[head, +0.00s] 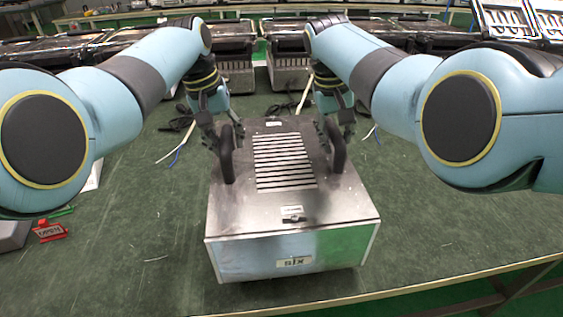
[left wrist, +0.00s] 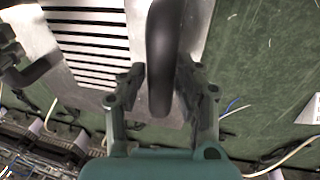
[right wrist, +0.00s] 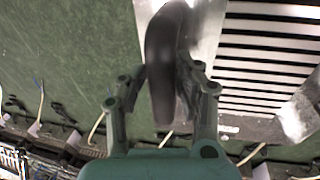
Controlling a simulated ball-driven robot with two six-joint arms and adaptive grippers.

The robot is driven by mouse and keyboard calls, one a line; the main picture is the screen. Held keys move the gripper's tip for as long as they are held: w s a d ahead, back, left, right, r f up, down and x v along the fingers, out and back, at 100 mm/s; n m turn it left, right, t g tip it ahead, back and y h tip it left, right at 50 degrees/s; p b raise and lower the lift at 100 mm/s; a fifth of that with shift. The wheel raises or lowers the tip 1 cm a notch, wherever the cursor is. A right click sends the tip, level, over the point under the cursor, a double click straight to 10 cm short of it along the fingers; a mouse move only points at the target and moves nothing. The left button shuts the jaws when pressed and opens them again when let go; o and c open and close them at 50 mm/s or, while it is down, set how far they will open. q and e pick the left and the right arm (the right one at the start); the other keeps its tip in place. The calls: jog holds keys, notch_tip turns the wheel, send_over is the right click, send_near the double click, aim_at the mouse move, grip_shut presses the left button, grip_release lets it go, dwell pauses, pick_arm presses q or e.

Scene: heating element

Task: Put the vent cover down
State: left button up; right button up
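The vent cover (head: 235,205) is a grey metal plate with a row of white slots and two upright black handles. It lies level over the box (head: 341,247), with its front edge along the top of the box's front panel; I cannot tell whether a small gap is left. The fingertips are partly hidden by the handles in the head view.
Loose cables (head: 178,145) lie behind the box. More metal units (head: 289,60) stand along the back.

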jog(key=shift+a+r, duration=0.1)
jog(key=shift+r, duration=0.1)
pick_arm(q)
jog(key=v, duration=1.2)
pick_arm(e)
jog(key=v, duration=1.1)
jog(key=shift+r, duration=0.25)
pick_arm(q)
jog(key=shift+s+f, duration=0.1)
jog(key=shift+s, duration=0.05)
pick_arm(e)
jog(key=shift+s+f, duration=0.15)
